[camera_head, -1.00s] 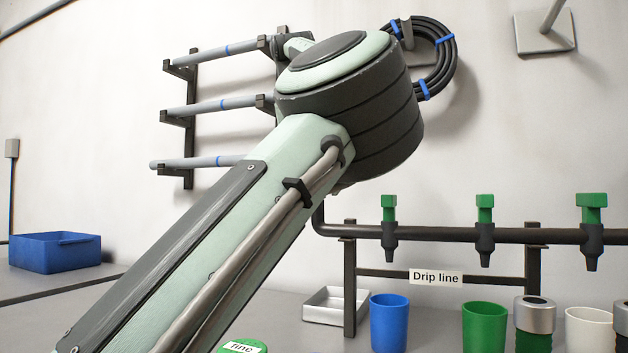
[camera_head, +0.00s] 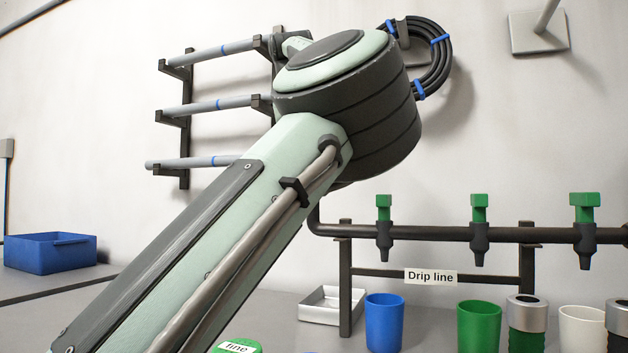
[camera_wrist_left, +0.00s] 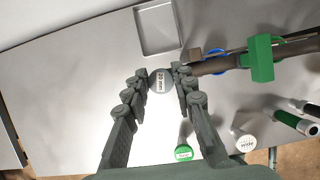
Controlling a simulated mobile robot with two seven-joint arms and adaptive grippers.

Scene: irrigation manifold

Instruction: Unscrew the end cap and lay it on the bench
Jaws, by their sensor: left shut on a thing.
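In the left wrist view a grey round cap (camera_wrist_left: 161,84) marked "20 mm" sits between the fingertips of my left gripper (camera_wrist_left: 160,79), which is shut on it. Its labelled face is toward the camera. The dark pipe (camera_wrist_left: 218,63) of the drip line lies just right of the fingertips; I cannot tell whether the cap touches it. In the head view my left arm covers the gripper and cap, and the drip line pipe (camera_head: 440,232) runs to the right behind it. The bench (camera_wrist_left: 75,95) is bare to the left of the cap. My right gripper is not in view.
A shallow metal tray (camera_head: 331,317) stands on the bench near the pipe bracket; it also shows in the wrist view (camera_wrist_left: 181,50). Green-handled valves (camera_head: 479,215) hang along the pipe. Blue (camera_head: 384,322) and green (camera_head: 478,327) cups stand below. A blue bin (camera_head: 50,253) is at left.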

